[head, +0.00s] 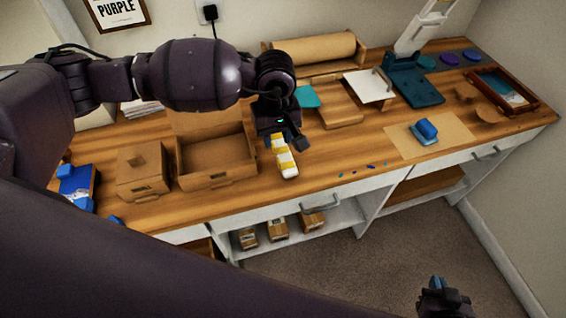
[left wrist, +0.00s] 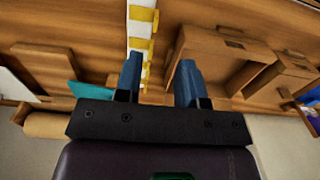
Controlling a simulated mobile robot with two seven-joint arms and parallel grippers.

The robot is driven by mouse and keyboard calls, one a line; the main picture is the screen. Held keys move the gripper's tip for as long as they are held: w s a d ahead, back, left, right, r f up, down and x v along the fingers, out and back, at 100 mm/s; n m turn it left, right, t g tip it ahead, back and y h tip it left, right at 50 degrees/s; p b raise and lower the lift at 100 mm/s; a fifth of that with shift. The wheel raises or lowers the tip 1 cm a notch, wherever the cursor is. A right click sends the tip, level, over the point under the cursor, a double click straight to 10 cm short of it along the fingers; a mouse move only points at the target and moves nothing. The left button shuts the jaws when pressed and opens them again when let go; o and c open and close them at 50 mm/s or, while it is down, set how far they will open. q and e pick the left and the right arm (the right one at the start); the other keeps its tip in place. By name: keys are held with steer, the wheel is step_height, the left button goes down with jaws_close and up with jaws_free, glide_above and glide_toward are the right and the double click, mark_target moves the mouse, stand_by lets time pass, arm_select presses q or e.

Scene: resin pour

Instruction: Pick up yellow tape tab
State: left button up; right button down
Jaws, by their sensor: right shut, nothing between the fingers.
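A white strip with yellow tape tabs (head: 283,158) lies on the wooden desk, below and just in front of my left gripper. In the left wrist view the yellow tabs (left wrist: 146,45) sit along the strip, which runs up past the left finger; that finger hides part of it. My left gripper (head: 287,138) is open, with its two blue fingertips (left wrist: 158,72) apart and nothing seen held between them. I cannot tell whether the fingers touch the strip. My right gripper (head: 438,290) is shut and empty, low at the picture's right, over the floor.
An open cardboard box (head: 218,182) and a smaller box (head: 143,170) stand left of the strip. A brown paper roll (head: 318,52) lies behind. Small blue pieces lie near the front edge. A blue block (head: 426,129) sits on a paper sheet (head: 400,146) at right.

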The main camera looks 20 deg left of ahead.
arm_select(q)
glide_above(280, 163)
step_height(280, 163, down, 4)
steer(key=f, duration=0.1)
step_height(280, 163, down, 4)
steer(key=shift+p, duration=0.55)
steer(key=shift+f, duration=0.75)
steer(key=c, duration=0.5)
jaws_close()
arm_select(e)
steer(key=shift+r, duration=0.45)
steer(key=shift+w, duration=0.1)
